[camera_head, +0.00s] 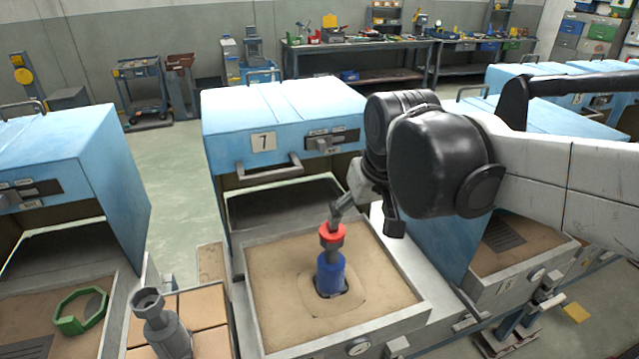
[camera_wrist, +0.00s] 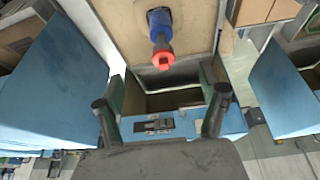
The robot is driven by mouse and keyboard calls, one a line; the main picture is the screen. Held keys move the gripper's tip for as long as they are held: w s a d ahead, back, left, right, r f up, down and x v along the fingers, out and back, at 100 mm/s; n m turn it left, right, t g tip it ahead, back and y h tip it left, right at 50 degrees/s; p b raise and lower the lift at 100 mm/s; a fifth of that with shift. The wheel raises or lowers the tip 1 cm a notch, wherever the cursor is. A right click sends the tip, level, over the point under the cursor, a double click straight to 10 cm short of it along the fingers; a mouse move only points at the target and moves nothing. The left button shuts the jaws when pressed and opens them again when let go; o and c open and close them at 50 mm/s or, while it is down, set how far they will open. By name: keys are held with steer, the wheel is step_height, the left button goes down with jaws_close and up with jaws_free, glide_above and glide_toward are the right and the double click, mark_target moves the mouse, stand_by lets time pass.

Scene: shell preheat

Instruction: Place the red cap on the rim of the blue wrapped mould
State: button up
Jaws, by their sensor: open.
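The blue wrapped mould (camera_head: 331,275) stands upright in the sand of a tray below oven 7, and it also shows in the wrist view (camera_wrist: 158,24). The red cap (camera_head: 332,236) is at the mould's top end. Exact seating on the rim cannot be told. My gripper (camera_head: 335,219) is just above the cap in the head view. In the wrist view my gripper (camera_wrist: 162,100) has its fingers wide apart, with nothing between them.
The sand tray (camera_head: 420,310) has raised walls around the mould. The blue oven (camera_head: 285,120) stands open behind it. A grey flanged piece (camera_head: 165,325) stands at the front left, near a green ring (camera_head: 70,325). Bare sand surrounds the mould.

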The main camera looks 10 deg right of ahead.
steer(key=s+f+t, duration=0.2)
steer(key=s, duration=0.7)
steer(key=shift+f+t, duration=0.3)
steer(key=shift+t, duration=0.1)
step_height(320, 180, down, 3)
steer(key=b, duration=0.3)
steer(key=shift+c, duration=0.5)
